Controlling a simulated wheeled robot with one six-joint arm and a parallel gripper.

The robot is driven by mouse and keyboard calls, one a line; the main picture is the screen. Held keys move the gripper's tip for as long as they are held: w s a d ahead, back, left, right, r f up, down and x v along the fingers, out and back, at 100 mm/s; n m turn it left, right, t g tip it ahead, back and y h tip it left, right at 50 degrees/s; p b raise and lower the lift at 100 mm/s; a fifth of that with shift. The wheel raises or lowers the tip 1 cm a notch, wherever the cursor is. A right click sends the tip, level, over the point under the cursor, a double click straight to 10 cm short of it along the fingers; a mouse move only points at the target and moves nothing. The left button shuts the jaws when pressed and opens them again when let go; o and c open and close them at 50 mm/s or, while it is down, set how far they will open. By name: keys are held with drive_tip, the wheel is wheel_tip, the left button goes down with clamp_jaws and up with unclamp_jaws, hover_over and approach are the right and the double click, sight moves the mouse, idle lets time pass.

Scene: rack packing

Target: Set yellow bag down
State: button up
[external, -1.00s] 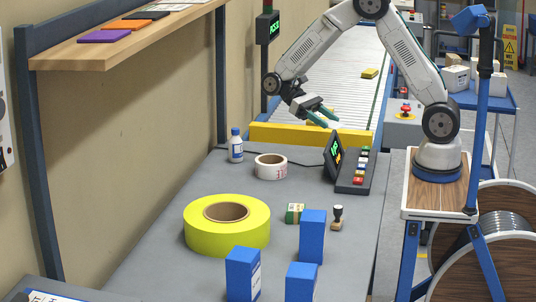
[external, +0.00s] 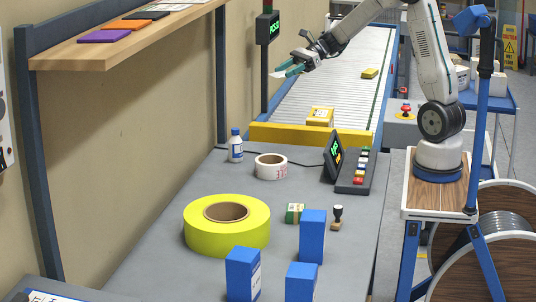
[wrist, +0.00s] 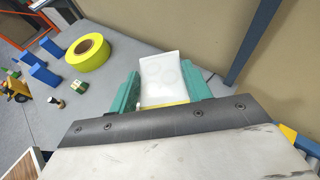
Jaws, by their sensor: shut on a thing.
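My gripper (external: 288,70) is raised above the far end of the conveyor's left side, its teal fingers pointing left. In the wrist view my gripper (wrist: 163,90) is shut on a flat item with a broad white face (wrist: 162,75) and a yellow edge (wrist: 166,104), which I take to be the yellow bag. In the external view only a pale bit of it shows at the fingertips. A yellow package (external: 320,116) with a pale label lies on the near end of the conveyor, and a smaller yellow one (external: 370,73) lies farther back.
The roller conveyor (external: 335,85) ends at a yellow barrier (external: 275,132). The grey table (external: 160,200) holds a yellow tape roll (external: 250,235), a white roll (external: 271,167), a bottle (external: 236,147), a button console (external: 355,172) and blue boxes (external: 312,237). A sign post (external: 267,45) stands close left of my gripper.

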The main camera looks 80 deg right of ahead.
sight(287, 153)
wheel_tip(287, 153, down, 27)
drive_tip(key=shift+a+f, duration=0.1)
drive_tip(key=shift+f, duration=0.1)
idle(0.3)
drive_tip(key=o, duration=0.9)
drive_tip(key=shift+o, duration=0.3)
